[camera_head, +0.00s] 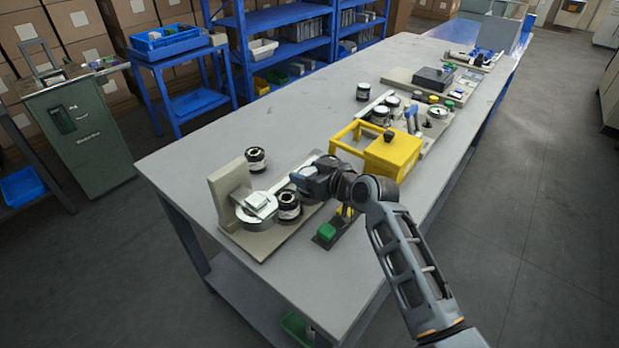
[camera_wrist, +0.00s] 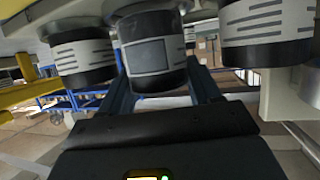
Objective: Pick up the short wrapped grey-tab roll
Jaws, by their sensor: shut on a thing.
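My gripper (camera_head: 300,182) is low over the near end of the bench, beside the beige wrapping station. In the wrist view my gripper (camera_wrist: 162,82) has a dark finger on either side of a short dark roll with a grey square tab (camera_wrist: 150,57), and is shut on it. In the head view my gripper and wrist hide this roll. Two rolls with striped white labels flank it in the wrist view, one on the left (camera_wrist: 82,58) and one on the right (camera_wrist: 266,35).
In the head view one black-and-white roll (camera_head: 289,207) stands right beside my gripper, another (camera_head: 256,160) behind. The beige station (camera_head: 228,190) has an upright wall. A yellow guarded box (camera_head: 392,153) and a green button (camera_head: 326,232) are close. Bare bench lies at the left.

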